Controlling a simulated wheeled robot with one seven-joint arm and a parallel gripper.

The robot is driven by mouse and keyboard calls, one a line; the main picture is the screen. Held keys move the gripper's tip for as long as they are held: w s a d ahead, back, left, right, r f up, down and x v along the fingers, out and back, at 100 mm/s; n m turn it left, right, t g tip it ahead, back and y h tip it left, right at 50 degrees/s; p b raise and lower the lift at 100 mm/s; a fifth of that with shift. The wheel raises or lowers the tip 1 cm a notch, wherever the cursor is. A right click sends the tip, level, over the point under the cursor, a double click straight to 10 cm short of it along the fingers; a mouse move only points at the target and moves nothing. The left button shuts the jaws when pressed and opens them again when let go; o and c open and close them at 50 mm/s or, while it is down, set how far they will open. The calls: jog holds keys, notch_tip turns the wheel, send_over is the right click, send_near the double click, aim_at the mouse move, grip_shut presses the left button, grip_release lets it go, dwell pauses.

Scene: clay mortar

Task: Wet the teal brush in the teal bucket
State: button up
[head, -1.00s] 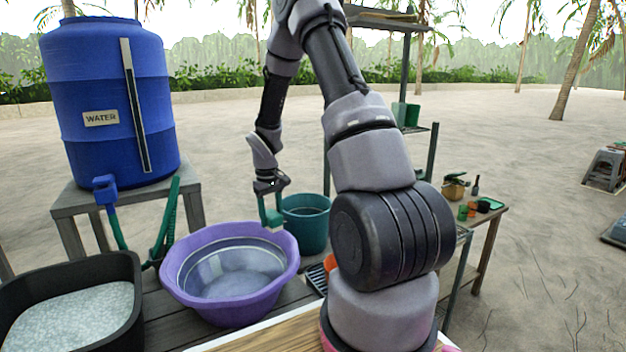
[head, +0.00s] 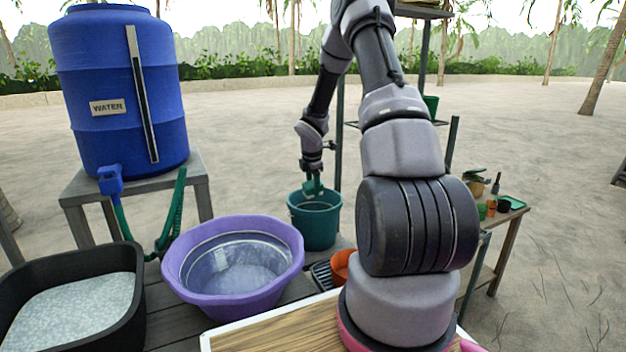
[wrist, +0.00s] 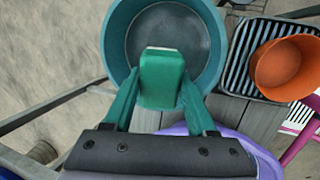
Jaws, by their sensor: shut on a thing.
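The teal bucket (head: 316,228) stands on the dark slatted table, behind and to the right of the purple basin, in the head view. It also shows in the wrist view (wrist: 112,45), where its inside looks grey. My gripper (head: 313,178) is above the bucket's mouth, pointing down. In the wrist view, the gripper (wrist: 160,92) is shut on the teal brush (wrist: 161,78). The brush's teal body covers the near part of the bucket's opening, and a pale edge shows at its far end. I cannot tell whether the brush touches any water.
The purple basin (head: 180,280) is left of the bucket. An orange bowl (wrist: 285,68) sits on a striped rack (wrist: 240,75) to the right. A blue water barrel (head: 85,80) stands at the left. A black tub (head: 125,310) with pale contents is at the front left.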

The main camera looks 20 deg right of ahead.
notch_tip(320, 180, down, 11)
jog(key=shift+f, duration=0.1)
dwell(0.5)
dwell(0.8)
notch_tip(320, 180, up, 14)
jog(key=shift+f, duration=0.25)
dwell(0.6)
jog(key=shift+a, duration=0.15)
dwell(0.6)
